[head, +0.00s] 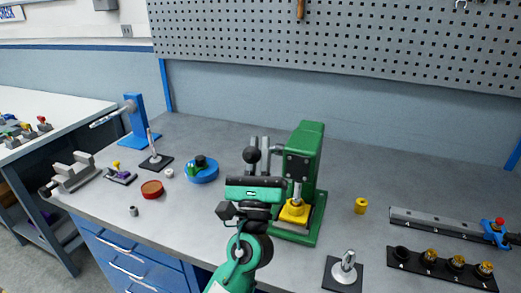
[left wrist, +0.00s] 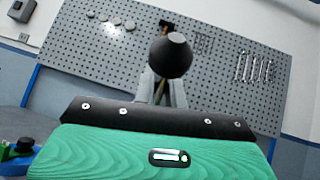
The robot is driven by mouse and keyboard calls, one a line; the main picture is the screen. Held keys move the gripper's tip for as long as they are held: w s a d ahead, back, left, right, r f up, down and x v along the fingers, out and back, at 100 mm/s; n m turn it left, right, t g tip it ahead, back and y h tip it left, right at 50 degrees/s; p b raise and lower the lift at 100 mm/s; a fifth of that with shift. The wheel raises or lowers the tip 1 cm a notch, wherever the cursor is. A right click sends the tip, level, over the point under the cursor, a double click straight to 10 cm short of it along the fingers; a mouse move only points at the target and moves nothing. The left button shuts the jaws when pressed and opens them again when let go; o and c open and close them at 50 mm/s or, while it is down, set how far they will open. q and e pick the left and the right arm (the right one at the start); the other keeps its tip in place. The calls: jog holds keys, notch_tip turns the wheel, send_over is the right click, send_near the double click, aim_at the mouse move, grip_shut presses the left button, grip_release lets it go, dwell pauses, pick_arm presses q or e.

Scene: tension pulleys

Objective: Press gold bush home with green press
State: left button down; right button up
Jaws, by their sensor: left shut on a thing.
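The green press (head: 312,160) stands mid-bench. A yellow block (head: 294,210) sits on its base under the silver ram (head: 297,190), whose lower end is at the block's top. I cannot make out a gold bush at the ram. The press's black ball knob (head: 252,155) is at its left; it also shows large in the left wrist view (left wrist: 170,55). My left gripper (head: 262,150) is at this knob, its grey fingers shut on the lever's knob end. My right gripper is not in view.
A black rack (head: 440,269) with several numbered places holds gold-topped parts at the right. A yellow cylinder (head: 361,205) and a black plate with a silver post (head: 344,272) stand right of the press. A blue round part (head: 201,172) stands to the left.

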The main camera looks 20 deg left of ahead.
pick_arm(q)
jog(key=shift+f, duration=0.3)
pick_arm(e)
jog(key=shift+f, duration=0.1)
pick_arm(q)
jog(key=c, duration=1.5)
grip_release()
jog(key=shift+a, duration=0.15)
jog(key=shift+o, duration=0.2)
jog(key=shift+r, duration=0.15)
jog(key=shift+s+f+b, duration=0.2)
jog(key=shift+f+b, duration=0.1)
jog(key=shift+f, duration=0.1)
jog(key=b+v, duration=0.5)
jog(key=v, duration=0.8)
jog(key=shift+b, duration=0.4)
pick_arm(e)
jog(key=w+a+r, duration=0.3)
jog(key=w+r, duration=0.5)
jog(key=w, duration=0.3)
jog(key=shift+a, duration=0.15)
pick_arm(q)
jog(key=shift+s+r, duration=0.1)
jog(key=shift+r, duration=0.05)
